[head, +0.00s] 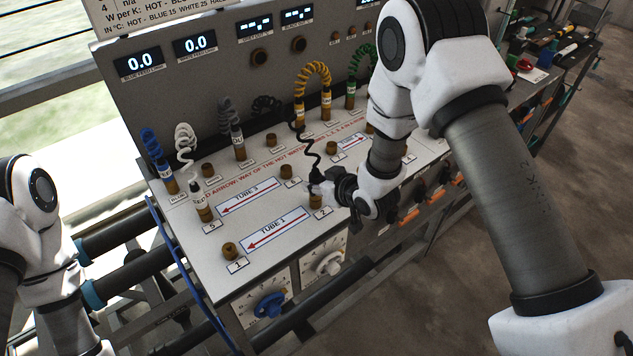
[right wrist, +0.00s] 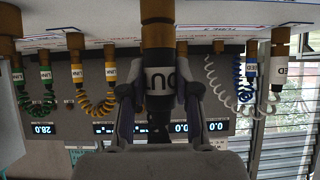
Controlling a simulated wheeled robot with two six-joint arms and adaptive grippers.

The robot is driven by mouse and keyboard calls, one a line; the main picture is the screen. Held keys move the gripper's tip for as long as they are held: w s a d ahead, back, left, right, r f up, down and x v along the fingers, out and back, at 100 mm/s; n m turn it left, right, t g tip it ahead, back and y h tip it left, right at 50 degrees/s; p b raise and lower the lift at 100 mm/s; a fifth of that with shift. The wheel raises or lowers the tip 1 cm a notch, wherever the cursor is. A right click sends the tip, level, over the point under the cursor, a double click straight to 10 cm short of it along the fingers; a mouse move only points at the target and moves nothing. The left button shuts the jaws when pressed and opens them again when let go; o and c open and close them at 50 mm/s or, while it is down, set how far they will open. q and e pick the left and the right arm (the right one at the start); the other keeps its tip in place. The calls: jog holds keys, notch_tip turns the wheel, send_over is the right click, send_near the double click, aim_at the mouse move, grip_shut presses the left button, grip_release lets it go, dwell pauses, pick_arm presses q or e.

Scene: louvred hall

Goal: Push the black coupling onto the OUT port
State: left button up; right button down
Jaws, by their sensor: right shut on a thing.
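My right gripper (head: 325,190) is shut on the black coupling (right wrist: 158,112) at the end of the black coiled hose (head: 308,150). In the right wrist view, which is upside down, the fingers (right wrist: 158,105) close on both sides of it. A white band (right wrist: 160,79) with partly readable dark letters shows between the fingers. The coupling is in line with a brass fitting (right wrist: 157,34). In the head view a brass port (head: 316,201) stands under the gripper by the label 2. I cannot tell how far the coupling sits on it. My left gripper is out of view.
Free brass ports (head: 229,250) and (head: 287,171) stand on the white panel. Blue (head: 165,172), white (head: 199,200), yellow (head: 299,108) and green (head: 350,95) couplings stand around. A blue knob (head: 269,305) is on the front. The display (head: 138,63) reads 0.0.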

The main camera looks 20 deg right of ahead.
jog(key=c, duration=0.8)
grip_release()
jog(key=shift+o, duration=0.2)
jog(key=s+d+r+p, duration=0.1)
jog(key=s+r+p, duration=0.2)
jog(key=r, duration=0.3)
jog(key=shift+p, duration=0.75)
jog(key=shift+d+r, duration=0.1)
jog(key=v, duration=0.7)
jog(key=shift+s, duration=0.25)
